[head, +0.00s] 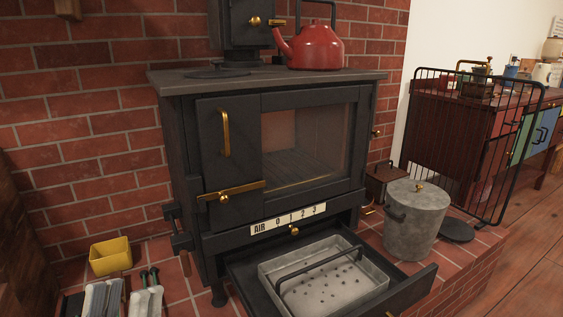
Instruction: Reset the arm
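My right gripper does not show.
The stove's lower drawer (412,290) is pulled out with a metal ash pan (365,275) in it. A lidded grey bucket (415,222) stands to its right, before a black wire guard (487,150). A red kettle (316,48) sits on top.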

